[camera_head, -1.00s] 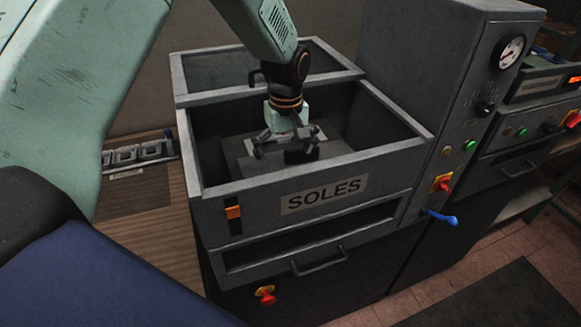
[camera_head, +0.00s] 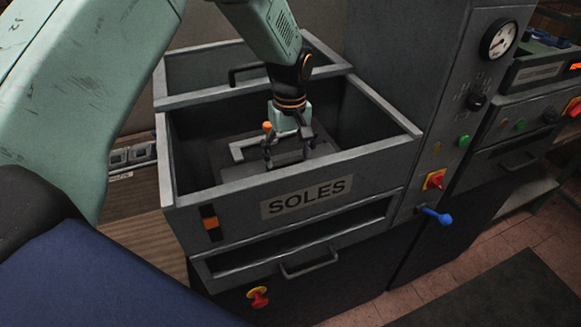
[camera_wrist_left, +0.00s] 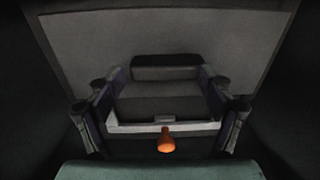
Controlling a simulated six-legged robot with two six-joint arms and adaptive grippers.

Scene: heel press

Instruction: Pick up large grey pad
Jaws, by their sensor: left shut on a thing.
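The large grey pad (camera_head: 230,172) is a flat dark-grey slab inside the SOLES bin (camera_head: 181,196). In the left wrist view the pad (camera_wrist_left: 75,55) spreads wide around a raised dark block (camera_wrist_left: 165,72). My left gripper (camera_head: 287,158) reaches down into the bin from above. In the left wrist view its fingers (camera_wrist_left: 168,95) stand on either side of the dark block, and it is shut on the pad by this block. Whether the pad is clear of the bin floor cannot be told. My right gripper is in no view.
The bin's walls rise around the gripper, with a second compartment (camera_head: 205,68) behind. The press housing (camera_head: 425,75) with gauge, buttons and a blue lever (camera_head: 435,215) stands to the right. Metal pieces (camera_head: 130,155) lie on the wooden surface at left.

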